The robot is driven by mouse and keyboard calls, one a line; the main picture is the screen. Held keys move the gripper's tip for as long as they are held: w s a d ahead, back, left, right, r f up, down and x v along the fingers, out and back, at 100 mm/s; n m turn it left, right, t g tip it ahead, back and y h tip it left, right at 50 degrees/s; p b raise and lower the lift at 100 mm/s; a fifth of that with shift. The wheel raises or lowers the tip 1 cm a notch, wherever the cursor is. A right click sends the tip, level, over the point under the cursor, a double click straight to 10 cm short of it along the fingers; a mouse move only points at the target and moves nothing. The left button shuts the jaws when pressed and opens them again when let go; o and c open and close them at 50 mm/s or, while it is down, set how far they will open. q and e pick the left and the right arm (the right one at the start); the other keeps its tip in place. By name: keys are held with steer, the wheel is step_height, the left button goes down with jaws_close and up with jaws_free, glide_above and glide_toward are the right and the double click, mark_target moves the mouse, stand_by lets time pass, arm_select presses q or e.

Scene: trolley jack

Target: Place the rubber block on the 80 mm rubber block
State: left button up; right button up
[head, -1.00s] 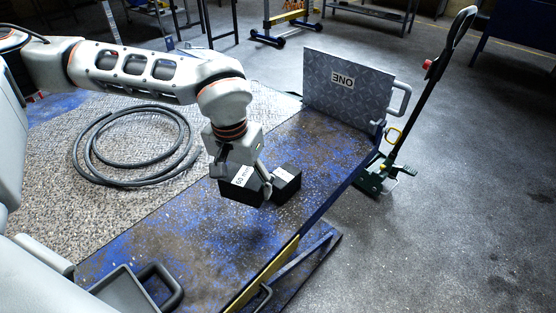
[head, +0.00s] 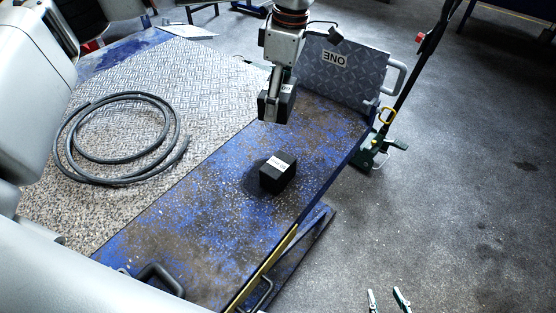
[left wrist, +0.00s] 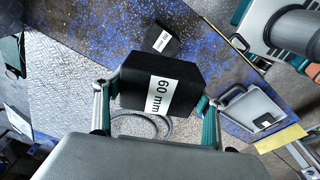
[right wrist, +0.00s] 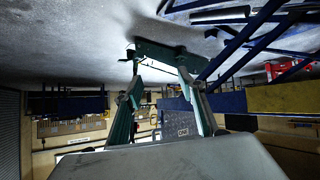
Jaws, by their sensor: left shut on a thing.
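The rubber block (head: 287,101), black with a white label, is held in my left gripper (head: 272,98) above the blue platform; in the left wrist view its label on the block (left wrist: 158,88) reads 60 mm. The left fingers are shut on its two sides. The other black block (head: 277,175), taken as the 80 mm rubber block, sits on the platform nearer the camera, apart from the held block; it also shows in the left wrist view (left wrist: 163,40). Its label is too small to read surely. My right gripper (head: 386,300) is open and empty at the bottom right, over the floor.
The worn blue platform (head: 215,215) has free room around the standing block. A plate marked ONE (head: 340,70) stands at its far end. A coiled hose (head: 80,160) lies on the textured plate at left. A trolley jack handle (head: 425,60) rises at the right.

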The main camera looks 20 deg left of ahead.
mark_target(277, 163)
arm_select(q)
step_height(277, 163, down, 19)
steer(key=shift+f+b, duration=0.2)
steer(key=shift+b, duration=0.45)
steer(key=shift+f, duration=0.15)
steer(key=o, duration=1.5)
steer(key=r, duration=0.4)
steer(key=d+r, duration=0.1)
steer(key=r, duration=0.7)
steer(key=shift+d+p, duration=0.2)
steer(key=shift+p, duration=0.1)
